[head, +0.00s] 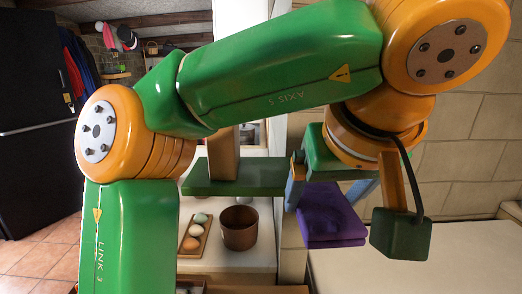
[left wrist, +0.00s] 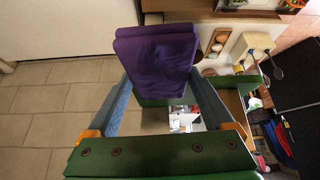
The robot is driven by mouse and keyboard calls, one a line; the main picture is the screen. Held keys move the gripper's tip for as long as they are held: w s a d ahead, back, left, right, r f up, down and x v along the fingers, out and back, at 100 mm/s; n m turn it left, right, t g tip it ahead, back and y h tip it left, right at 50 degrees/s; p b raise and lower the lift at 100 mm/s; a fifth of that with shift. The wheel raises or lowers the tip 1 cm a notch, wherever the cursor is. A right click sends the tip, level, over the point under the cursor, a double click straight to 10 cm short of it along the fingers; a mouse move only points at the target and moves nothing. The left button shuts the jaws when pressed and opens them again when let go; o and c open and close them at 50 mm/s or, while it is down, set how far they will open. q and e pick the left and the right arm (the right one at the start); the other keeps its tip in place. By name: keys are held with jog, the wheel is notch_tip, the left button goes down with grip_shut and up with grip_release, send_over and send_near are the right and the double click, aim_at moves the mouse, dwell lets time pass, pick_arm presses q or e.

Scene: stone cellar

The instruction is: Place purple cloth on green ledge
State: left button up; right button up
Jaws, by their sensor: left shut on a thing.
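The folded purple cloth (head: 331,222) hangs at my left gripper (head: 325,198), between its blue fingers. In the left wrist view the cloth (left wrist: 157,55) sits at the fingertips of the left gripper (left wrist: 160,75), which is shut on it. The green ledge (head: 238,188) is a narrow bar that runs behind the gripper. I see no clear contact between cloth and ledge. My right gripper is in neither view.
A brown block (head: 222,155) stands on the ledge's left part. Below are a copper pot (head: 239,230) and a wooden tray (head: 184,249) with several eggs. A pale, bare surface (head: 440,270) lies at the lower right. A black fridge (head: 38,170) stands at far left.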

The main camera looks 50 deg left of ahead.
aim_at(320, 193)
pick_arm(q)
jog(key=shift+a+r, duration=0.15)
jog(key=shift+r, duration=0.55)
jog(key=shift+d, duration=0.25)
jog(key=shift+w+a+r+p, duration=0.3)
jog(key=shift+w+a, duration=0.1)
jog(key=shift+a, duration=0.1)
jog(key=shift+w+a+r+p, duration=0.25)
jog(key=shift+w+a, duration=0.1)
jog(key=shift+a, duration=0.1)
jog(key=w+a+p, duration=0.1)
jog(key=w+a, duration=0.2)
jog(key=w+a+p, duration=0.1)
jog(key=w+a, duration=0.1)
jog(key=a, duration=0.2)
jog(key=w+a+p, duration=0.1)
jog(key=w+a, duration=0.2)
jog(key=a, duration=0.1)
jog(key=shift+w+f, duration=0.35)
jog(key=shift+f, duration=0.05)
notch_tip(320, 193, down, 3)
jog(key=shift+s+d+f, duration=0.1)
jog(key=shift+s+d, duration=0.05)
jog(key=shift+f, duration=0.15)
jog(key=o, duration=1.1)
jog(key=shift+c, duration=0.2)
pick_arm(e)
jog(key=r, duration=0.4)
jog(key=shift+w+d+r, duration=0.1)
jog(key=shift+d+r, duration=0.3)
